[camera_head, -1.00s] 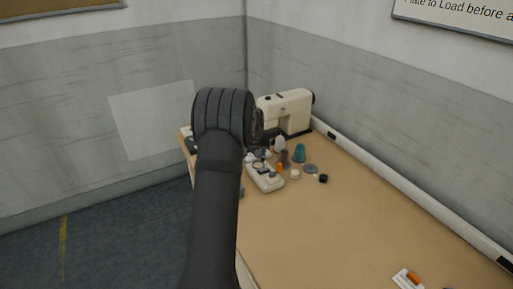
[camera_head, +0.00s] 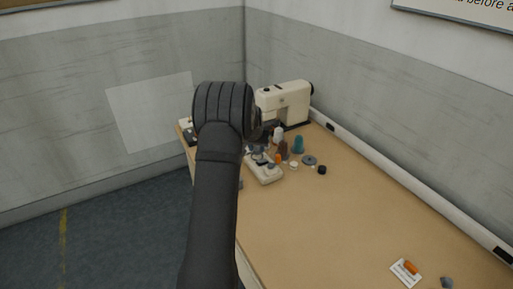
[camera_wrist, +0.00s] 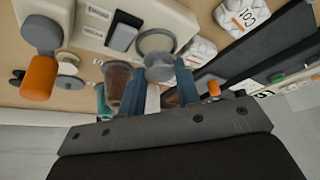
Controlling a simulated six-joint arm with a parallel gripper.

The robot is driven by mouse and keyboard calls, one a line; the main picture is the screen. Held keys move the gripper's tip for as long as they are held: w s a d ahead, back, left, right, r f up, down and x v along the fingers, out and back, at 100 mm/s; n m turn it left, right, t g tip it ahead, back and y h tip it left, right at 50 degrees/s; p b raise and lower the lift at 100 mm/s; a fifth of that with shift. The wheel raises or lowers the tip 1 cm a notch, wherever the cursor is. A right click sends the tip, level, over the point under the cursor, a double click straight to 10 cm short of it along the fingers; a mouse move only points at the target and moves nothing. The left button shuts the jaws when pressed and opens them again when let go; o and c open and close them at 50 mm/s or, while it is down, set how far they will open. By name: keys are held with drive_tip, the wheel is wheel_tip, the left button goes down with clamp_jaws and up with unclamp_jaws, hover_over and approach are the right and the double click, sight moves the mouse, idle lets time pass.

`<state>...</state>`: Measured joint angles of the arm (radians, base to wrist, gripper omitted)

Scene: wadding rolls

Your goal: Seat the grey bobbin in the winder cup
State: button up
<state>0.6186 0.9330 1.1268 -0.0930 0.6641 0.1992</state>
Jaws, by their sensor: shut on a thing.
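The grey bobbin (camera_wrist: 160,70) is between the blue fingertips of my gripper (camera_wrist: 160,90), which is shut on it. The winder cup (camera_wrist: 157,39) shows as a grey ring on the cream winder (camera_wrist: 84,24), just beyond the bobbin in the wrist view. The bobbin overlaps the near edge of the ring in the picture; I cannot tell whether they touch. In the head view the winder (camera_head: 266,173) stands near the table's left edge, with my gripper (camera_head: 259,148) over its far end. The bobbin is too small to make out there.
A cream sewing machine (camera_head: 286,103) stands at the back. A teal cone (camera_head: 298,144), a grey disc (camera_head: 309,160) and a black piece (camera_head: 322,170) are right of the winder. An orange cylinder (camera_wrist: 38,78) is near it. The table's middle (camera_head: 320,220) is clear.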

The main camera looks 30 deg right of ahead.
drive_tip(key=shift+f, duration=0.15)
drive_tip(key=shift+f, duration=0.35)
drive_tip(key=shift+f, duration=0.4)
idle(0.8)
drive_tip(key=o, duration=1.5)
drive_tip(key=shift+r, duration=4)
drive_tip(key=shift+f, duration=3.7)
